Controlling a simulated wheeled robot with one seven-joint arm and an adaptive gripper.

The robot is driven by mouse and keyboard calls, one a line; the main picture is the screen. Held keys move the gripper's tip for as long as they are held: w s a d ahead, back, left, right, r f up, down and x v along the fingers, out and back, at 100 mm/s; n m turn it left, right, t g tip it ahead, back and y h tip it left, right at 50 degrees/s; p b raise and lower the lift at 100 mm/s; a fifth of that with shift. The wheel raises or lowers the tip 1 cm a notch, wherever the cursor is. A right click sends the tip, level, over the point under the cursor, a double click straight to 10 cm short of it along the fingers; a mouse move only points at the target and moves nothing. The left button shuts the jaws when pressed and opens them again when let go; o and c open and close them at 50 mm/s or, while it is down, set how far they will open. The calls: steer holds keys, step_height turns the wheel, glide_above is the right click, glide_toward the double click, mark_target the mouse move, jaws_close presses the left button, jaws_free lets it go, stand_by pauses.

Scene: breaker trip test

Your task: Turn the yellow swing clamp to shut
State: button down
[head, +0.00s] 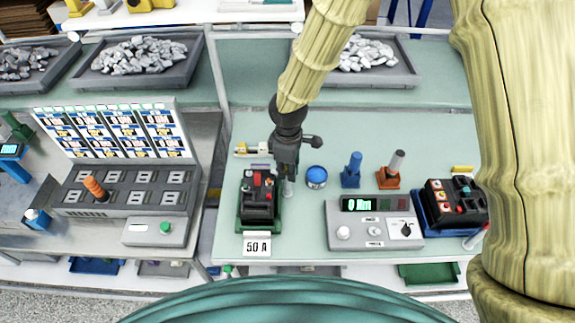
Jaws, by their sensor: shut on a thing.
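A green fixture (243,222) at the table's front left holds a black breaker (258,205) with red and white parts on top. A pale grey post (289,190) stands at its right side; this looks like the swing clamp's post. My gripper (288,176) is directly over this post, pointing down and shut at its top. The clamp's yellow arm is hidden behind my fingers, so I cannot tell its angle. A yellow and white item (248,150) lies just behind the fixture, left of my gripper.
A blue round tin (316,177), a blue holder (351,172) and an orange holder (388,179) stand to the right. A grey meter box (373,236) sits in front of them. A blue fixture (430,222) with another breaker is farther right. A "50 A" card (257,245) stands in front.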

steer(key=shift+n+p, duration=0.3)
steer(key=shift+n, duration=0.3)
steer(key=shift+r, duration=0.1)
steer(key=shift+n+p, duration=0.55)
steer(key=shift+n, duration=0.15)
steer(key=c, duration=1.4)
jaws_free()
step_height(320, 180, up, 12)
steer(key=shift+f, duration=0.1)
